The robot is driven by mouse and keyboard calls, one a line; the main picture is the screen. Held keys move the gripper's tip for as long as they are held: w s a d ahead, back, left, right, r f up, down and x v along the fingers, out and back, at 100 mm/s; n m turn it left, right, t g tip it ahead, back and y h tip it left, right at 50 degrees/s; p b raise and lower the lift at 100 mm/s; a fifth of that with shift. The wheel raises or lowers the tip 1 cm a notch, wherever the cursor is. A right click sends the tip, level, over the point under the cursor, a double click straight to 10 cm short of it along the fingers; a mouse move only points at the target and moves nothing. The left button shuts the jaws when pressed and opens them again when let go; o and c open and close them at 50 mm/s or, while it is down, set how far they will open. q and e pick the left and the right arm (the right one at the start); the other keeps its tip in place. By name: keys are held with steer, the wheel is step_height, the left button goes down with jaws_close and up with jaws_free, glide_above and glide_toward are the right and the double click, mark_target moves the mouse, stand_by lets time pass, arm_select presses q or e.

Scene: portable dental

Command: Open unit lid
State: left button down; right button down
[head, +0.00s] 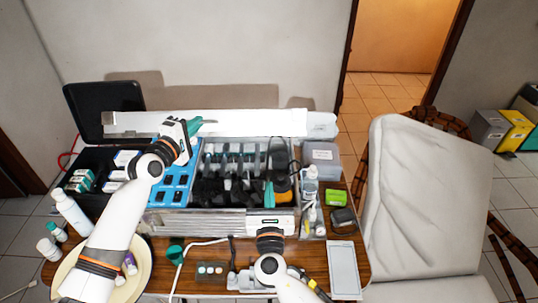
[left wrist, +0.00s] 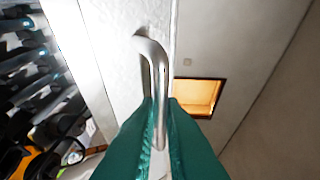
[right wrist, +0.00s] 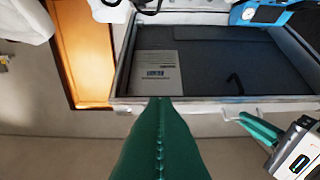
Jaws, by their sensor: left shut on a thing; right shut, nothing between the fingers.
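The unit (head: 217,222) is a silver case on the table, with its inside uncovered. Its lid (head: 250,123) stands raised along the back, seen nearly edge-on in the head view. The right wrist view shows the lid's dark lining with a paper label (right wrist: 157,72). My left gripper (head: 199,123) is at the lid. In the left wrist view its green fingers are shut on the metal lid handle (left wrist: 158,75). My right gripper (head: 269,194) is shut and empty over the case's front right part. Its closed green fingers (right wrist: 160,104) point towards the lid's edge without visibly holding it.
A black box (head: 104,108) stands open at left. Bottles (head: 71,210) stand at the left edge. A white dental chair (head: 420,200) is at right, with the wall close behind.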

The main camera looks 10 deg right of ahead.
steer(key=w+d+r, duration=0.2)
steer(key=w+r, duration=0.3)
steer(key=w, duration=0.6)
steer(key=shift+w+d, duration=0.2)
steer(key=shift+w, duration=0.2)
